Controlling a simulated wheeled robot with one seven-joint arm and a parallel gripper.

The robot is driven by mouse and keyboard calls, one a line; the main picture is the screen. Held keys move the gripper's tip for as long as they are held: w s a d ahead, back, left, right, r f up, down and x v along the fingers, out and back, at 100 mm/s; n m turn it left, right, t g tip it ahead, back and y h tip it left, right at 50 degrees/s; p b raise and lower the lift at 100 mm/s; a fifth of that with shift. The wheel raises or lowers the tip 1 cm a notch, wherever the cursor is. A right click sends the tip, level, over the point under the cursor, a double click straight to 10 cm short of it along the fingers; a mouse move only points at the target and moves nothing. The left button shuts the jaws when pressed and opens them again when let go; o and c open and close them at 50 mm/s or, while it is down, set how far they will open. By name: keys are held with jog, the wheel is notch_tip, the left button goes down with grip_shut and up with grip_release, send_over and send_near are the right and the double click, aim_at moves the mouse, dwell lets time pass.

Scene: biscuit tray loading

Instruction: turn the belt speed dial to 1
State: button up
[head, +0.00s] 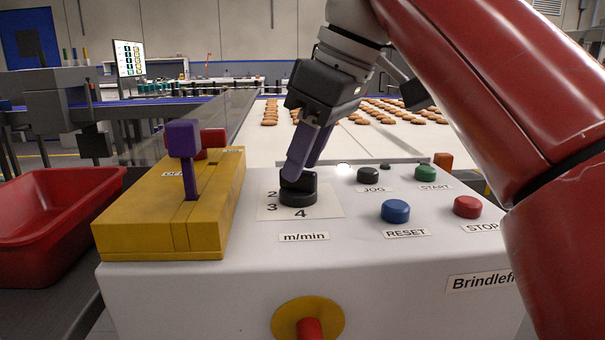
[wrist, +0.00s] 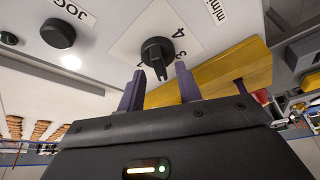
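The belt speed dial (head: 298,197) is a round black knob with a raised grip bar, on a white plate (head: 330,206) on the control panel. The numbers 2, 3 and 4 show in the head view; 1 is hidden. In the wrist view the dial (wrist: 157,54) has its bar pointing down toward my gripper; I cannot tell which number it marks. My gripper (head: 302,170) reaches down at the dial from behind. In the wrist view its purple fingers (wrist: 160,70) are apart, one on each side of the bar's end, with gaps visible.
A yellow block (head: 130,222) with a purple-topped lever (head: 184,140) stands left of the dial. JOG (head: 369,175), RESET (head: 395,211), START (head: 425,172) and STOP (head: 467,207) buttons lie to the right. A red knob (head: 311,329) is on the panel front. Biscuits lie behind.

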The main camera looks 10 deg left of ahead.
jog(key=shift+a+f, duration=0.25)
jog(key=shift+f, duration=0.35)
grip_shut()
